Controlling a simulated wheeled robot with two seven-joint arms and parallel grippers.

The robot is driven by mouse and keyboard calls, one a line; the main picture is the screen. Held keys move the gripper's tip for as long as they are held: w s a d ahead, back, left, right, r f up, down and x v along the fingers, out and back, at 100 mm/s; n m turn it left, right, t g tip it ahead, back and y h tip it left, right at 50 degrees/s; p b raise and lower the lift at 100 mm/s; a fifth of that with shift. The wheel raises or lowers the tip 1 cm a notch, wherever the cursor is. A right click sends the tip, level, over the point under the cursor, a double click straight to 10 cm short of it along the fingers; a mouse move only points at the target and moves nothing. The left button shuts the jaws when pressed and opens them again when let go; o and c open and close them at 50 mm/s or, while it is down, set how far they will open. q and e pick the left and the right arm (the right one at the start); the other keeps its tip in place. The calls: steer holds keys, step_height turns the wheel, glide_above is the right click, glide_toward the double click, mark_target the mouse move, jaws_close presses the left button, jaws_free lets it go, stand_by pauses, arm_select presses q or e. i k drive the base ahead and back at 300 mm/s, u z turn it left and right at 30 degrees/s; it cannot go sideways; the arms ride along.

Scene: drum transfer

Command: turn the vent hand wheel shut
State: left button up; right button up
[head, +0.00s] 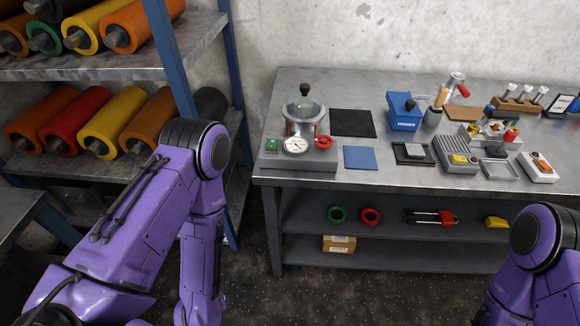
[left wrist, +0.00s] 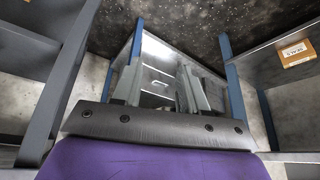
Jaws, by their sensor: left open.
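The red vent hand wheel (head: 324,142) sits on the right of a grey base unit (head: 300,162) at the left end of the workbench. A white round gauge (head: 295,145) is beside it, and a glass vessel with a black knob (head: 304,106) stands behind. My left gripper (left wrist: 168,92) is open and empty in the left wrist view, well away from the wheel. In the head view my left arm hangs down at the left, and its gripper is out of frame. My right arm shows at the lower right, with its gripper out of frame.
A rack of coloured rolls (head: 120,120) with blue posts stands left of the workbench (head: 290,84). A blue mat (head: 361,158) and a black mat (head: 352,122) lie right of the unit. A blue box (head: 404,112) and several tools crowd the bench's right half.

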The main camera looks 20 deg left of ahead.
mark_target(324, 144)
steer(key=u, duration=0.6)
steer(key=i, duration=1)
steer(key=z, duration=0.15)
